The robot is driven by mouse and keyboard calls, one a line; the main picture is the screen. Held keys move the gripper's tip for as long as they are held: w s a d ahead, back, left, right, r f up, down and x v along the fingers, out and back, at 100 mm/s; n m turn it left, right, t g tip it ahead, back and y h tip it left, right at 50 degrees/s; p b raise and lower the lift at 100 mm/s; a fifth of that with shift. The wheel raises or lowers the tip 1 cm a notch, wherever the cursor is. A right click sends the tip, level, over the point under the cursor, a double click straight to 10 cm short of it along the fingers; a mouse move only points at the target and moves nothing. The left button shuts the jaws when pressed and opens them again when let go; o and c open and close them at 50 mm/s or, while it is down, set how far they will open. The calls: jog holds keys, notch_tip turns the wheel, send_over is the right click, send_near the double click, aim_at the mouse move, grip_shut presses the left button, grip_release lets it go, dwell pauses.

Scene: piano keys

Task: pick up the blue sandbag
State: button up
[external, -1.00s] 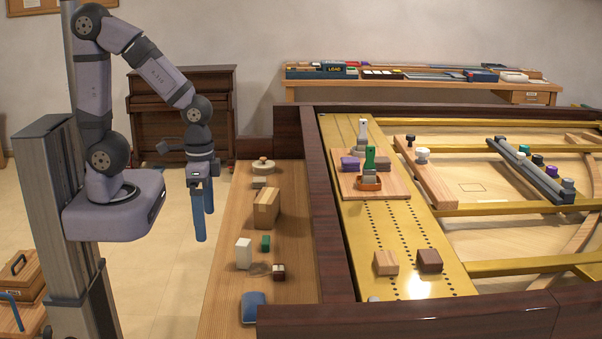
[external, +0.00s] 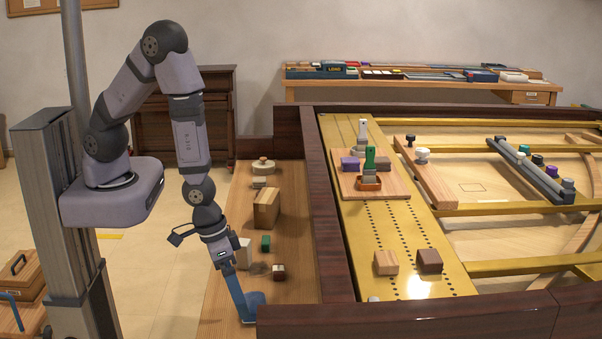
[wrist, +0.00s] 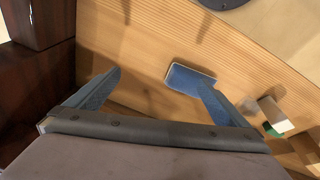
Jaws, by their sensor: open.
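The blue sandbag (external: 257,298) lies flat near the front end of the wooden bench strip, partly hidden behind my gripper in the external view. In the wrist view the sandbag (wrist: 185,76) is a blue pad with a pale edge. My gripper (external: 242,314) points down at the bench beside the sandbag, its blue fingers apart and empty. In the wrist view my gripper (wrist: 158,80) has its right fingertip overlapping the sandbag's right part, and its left fingertip over bare wood. Whether the fingertip touches the sandbag I cannot tell.
A larger wooden block (external: 266,208) is farther back. The dark piano case wall (external: 330,230) rises along the bench's right side.

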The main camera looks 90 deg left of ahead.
aim_at(254, 305)
jog(key=f+t, duration=0.1)
jog(key=f, duration=0.1)
jog(key=s+f+y+p, duration=0.1)
jog(key=f, duration=0.1)
jog(key=a+f+n+t+y+p, duration=0.1)
jog(key=f, duration=0.1)
jog(key=shift+s+f+t, duration=0.3)
jog(key=shift+s, duration=0.05)
jog(key=a, duration=0.1)
jog(key=a+f+t, duration=0.1)
jog(key=s+a+t+y, duration=0.1)
jog(key=shift+f+p, duration=0.25)
jog(key=shift+p, duration=0.15)
jog(key=a+m+t, duration=0.1)
jog(key=s+a+m+t, duration=0.1)
jog(key=a+t, duration=0.1)
jog(key=shift+s+r, duration=0.1)
jog(key=shift+r, duration=0.05)
jog(key=shift+s+a+r+m+t+h, duration=0.3)
jog(key=shift+a+r+m+t+h, duration=0.15)
jog(key=shift+m+t+h, duration=0.3)
jog(key=shift+s+r+m+t+h, duration=0.25)
jog(key=shift+r+m+t+h, duration=0.2)
jog(key=shift+h, duration=0.1)
jog(key=shift+w+f, duration=0.15)
jog(key=shift+w+f+b, duration=0.25)
jog(key=shift+w+b, duration=0.05)
jog(key=shift+w, duration=0.55)
